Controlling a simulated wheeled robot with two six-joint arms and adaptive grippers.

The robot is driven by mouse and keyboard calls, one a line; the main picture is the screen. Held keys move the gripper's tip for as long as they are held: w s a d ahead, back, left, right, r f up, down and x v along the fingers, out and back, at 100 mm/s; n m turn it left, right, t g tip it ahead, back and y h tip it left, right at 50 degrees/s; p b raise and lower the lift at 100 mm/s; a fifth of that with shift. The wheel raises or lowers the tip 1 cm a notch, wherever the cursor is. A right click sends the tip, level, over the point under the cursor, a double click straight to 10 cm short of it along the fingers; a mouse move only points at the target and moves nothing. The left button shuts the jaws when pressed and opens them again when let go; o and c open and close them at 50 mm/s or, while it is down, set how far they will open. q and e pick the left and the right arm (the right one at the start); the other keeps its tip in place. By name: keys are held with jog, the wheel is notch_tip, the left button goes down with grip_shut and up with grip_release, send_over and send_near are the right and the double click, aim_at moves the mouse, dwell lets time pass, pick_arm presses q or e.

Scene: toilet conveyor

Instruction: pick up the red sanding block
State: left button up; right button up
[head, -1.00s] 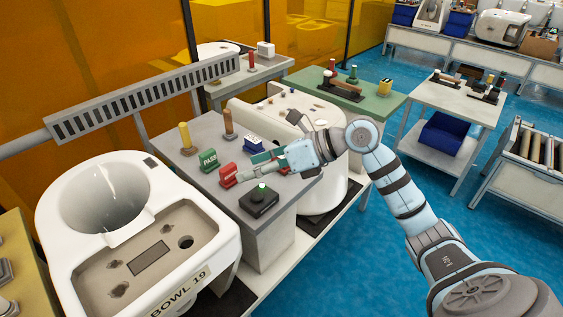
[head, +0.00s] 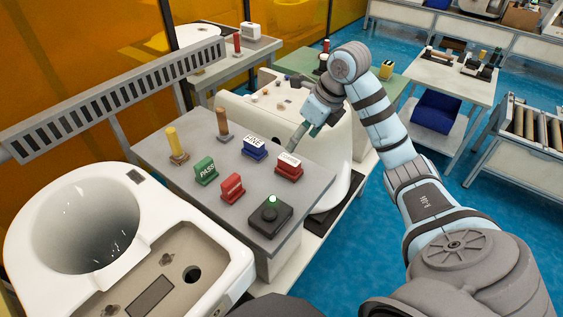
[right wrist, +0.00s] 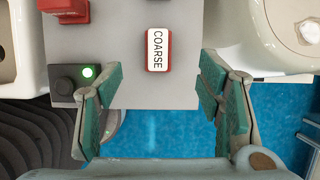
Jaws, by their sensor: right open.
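The red sanding block with a white top lettered COARSE (head: 289,165) stands on the grey work table near its right edge, beside a blue block. In the right wrist view the COARSE block (right wrist: 158,50) lies ahead, between the lines of the two fingers and apart from them. My right gripper (head: 306,134) is open and empty, just beyond the table's right edge, behind and to the right of the block. In the right wrist view its teal-padded fingers (right wrist: 161,75) are spread wide. My left gripper is out of view.
On the grey table (head: 165,143) stand a blue block (head: 254,148), a green PASS block (head: 206,171), another red block (head: 232,187), two upright pegs and a black box with a lit green button (head: 269,216). A white toilet bowl (head: 75,225) is at left.

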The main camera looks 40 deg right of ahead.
aim_at(291, 159)
jog(key=x, duration=0.2)
jog(key=s+x, duration=0.1)
jog(key=x, duration=0.2)
jog(key=shift+f, duration=0.45)
jog(key=b+x, duration=0.1)
jog(key=x, duration=0.5)
jog(key=shift+w, duration=0.1)
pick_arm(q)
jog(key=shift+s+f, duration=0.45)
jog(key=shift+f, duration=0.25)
pick_arm(e)
jog(key=shift+r, duration=0.1)
jog(key=c, duration=1.3)
